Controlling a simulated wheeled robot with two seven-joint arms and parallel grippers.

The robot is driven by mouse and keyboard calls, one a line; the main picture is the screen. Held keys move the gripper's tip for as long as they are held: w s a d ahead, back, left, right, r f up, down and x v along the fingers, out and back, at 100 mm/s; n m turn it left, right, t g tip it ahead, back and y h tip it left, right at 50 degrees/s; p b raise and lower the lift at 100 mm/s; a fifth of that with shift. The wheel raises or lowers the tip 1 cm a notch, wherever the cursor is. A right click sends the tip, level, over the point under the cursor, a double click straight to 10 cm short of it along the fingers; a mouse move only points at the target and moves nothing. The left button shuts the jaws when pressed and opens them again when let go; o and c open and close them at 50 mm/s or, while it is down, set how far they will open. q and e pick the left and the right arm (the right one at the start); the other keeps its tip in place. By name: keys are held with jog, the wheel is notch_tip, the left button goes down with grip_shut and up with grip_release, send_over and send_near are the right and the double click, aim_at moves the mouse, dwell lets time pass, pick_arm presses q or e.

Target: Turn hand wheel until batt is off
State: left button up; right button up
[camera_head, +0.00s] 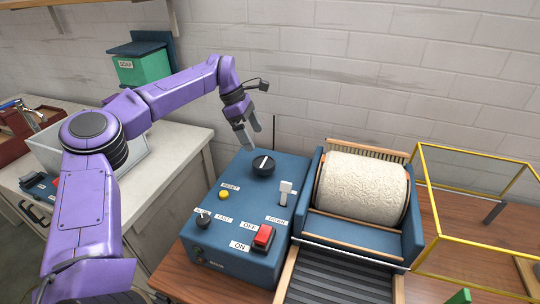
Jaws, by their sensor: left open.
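A cream wool batt (362,187) is wrapped around the drum of the carding machine (411,238). I cannot make out a hand wheel for certain. A blue control box (233,265) stands left of the machine. It has a round black dial (263,166) with a white pointer near its back. My left gripper (248,138) is open and empty, its fingers pointing down just above and behind the dial, apart from it. My right gripper is not in view.
The box also carries a yellow reset button (224,194), a white lever (285,190), a red on/off switch (263,237) and a small black knob (203,220). A yellow-framed guard (425,180) stands right of the drum. A green soap box (146,68) is at the back left.

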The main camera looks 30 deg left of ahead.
pick_arm(q)
jog(key=p, duration=0.1)
send_over(263, 161)
jog(key=s+a, duration=0.1)
jog(key=s, duration=0.1)
jog(key=f, duration=0.4)
jog(key=shift+w+a+f, duration=0.15)
jog(key=shift+w+a, duration=0.05)
jog(key=f, duration=0.1)
jog(key=w+f, duration=0.1)
jog(key=w+d+f, duration=0.1)
jog(key=f, duration=0.1)
jog(key=shift+p, duration=0.3)
jog(key=shift+s+d+r, duration=0.1)
jog(key=shift+s, duration=0.3)
jog(key=shift+w, duration=0.1)
jog(key=c, duration=1)
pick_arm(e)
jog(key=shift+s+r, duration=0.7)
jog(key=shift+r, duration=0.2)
